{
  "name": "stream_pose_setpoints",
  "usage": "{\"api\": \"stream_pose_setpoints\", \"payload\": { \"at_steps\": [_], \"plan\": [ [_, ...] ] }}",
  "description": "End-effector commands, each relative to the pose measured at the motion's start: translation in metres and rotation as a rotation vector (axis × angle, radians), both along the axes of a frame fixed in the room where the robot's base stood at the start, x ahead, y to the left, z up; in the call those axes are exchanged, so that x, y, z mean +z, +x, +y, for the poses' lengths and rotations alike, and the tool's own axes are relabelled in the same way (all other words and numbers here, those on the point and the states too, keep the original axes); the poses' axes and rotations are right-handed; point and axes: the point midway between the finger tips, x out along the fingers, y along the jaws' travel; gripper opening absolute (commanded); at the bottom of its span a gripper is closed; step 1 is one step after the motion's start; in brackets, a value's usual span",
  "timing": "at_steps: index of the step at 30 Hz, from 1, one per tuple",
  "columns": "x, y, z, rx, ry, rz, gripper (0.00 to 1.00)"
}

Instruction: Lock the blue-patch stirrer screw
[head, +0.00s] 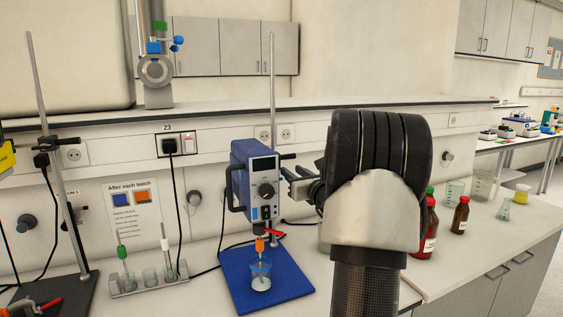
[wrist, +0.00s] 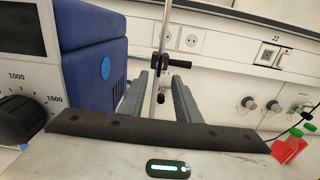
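The blue stirrer (head: 254,185) stands over a blue mat at the centre of the head view.
A beaker (head: 260,274) stands on the blue mat (head: 236,283) under the stirrer. Brown bottles (head: 460,215) and glassware stand on the right bench. A wall sign (head: 133,205) and sockets are behind.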

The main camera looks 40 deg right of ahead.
Motion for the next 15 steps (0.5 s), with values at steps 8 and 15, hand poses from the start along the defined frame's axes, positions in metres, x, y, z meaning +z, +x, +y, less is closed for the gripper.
{"api": "stream_pose_setpoints", "payload": {
  "at_steps": [8, 15],
  "plan": [
    [0.001, 0.059, -0.014, 0.001, 0.0, 0.0, 0.3],
    [0.001, 0.091, -0.022, 0.001, 0.0, 0.0, 0.3]
  ]
}}
